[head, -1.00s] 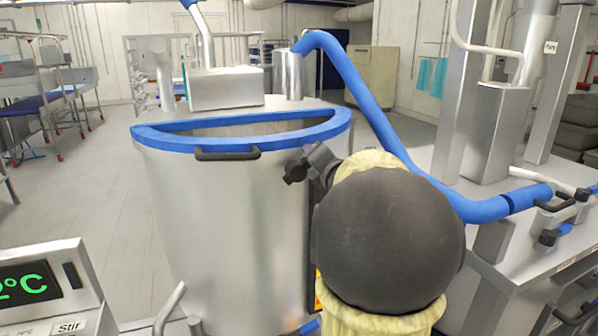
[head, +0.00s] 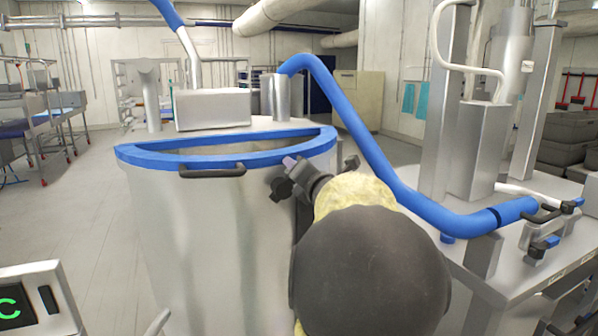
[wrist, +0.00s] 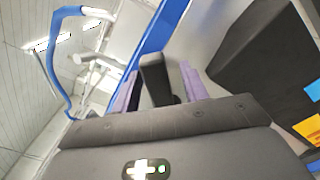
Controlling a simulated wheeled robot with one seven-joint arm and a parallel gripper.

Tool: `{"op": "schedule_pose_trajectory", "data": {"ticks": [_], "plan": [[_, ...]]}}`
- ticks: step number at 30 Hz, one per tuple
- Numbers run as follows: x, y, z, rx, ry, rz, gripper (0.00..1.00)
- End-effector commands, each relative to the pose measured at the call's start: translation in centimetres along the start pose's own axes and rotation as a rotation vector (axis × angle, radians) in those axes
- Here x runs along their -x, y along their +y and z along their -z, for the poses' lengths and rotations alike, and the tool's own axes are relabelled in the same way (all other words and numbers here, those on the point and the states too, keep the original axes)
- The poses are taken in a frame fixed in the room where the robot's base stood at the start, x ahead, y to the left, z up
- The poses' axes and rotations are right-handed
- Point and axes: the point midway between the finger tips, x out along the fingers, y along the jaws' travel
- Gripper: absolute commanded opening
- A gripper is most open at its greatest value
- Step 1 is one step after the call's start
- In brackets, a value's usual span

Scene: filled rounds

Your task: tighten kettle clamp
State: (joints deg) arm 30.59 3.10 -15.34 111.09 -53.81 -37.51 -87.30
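The kettle (head: 215,240) is a large steel vessel with a blue rim (head: 255,146) and a black handle (head: 212,171) at its front. My gripper (head: 285,178) is at the kettle's right front side, just below the rim. In the wrist view, a dark upright lever (wrist: 156,80), which looks like the kettle clamp, stands between the purple pads of my gripper (wrist: 157,92). The pads are apart, one on each side of it; whether they press on it I cannot tell. My forearm hides the kettle's lower right side in the head view.
A blue pipe (head: 365,125) runs from the kettle top to a steel machine (head: 530,255) with dark blue-tipped handles (head: 547,213) on the right. A control panel (head: 40,300) is at lower left. Floor is open at left.

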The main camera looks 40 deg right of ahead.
Motion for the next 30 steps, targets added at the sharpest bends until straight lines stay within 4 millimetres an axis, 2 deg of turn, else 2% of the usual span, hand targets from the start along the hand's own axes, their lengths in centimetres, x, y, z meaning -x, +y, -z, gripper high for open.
{"op": "schedule_pose_trajectory", "data": {"ticks": [8,14,30], "plan": [[0.1,0.1,0.0,-0.001,0.0,-0.003,0.44],[1.6,0.1,0.0,-0.001,-0.003,-0.003,0.44],[11.5,0.0,0.0,-0.001,-0.004,-0.003,0.44]]}}
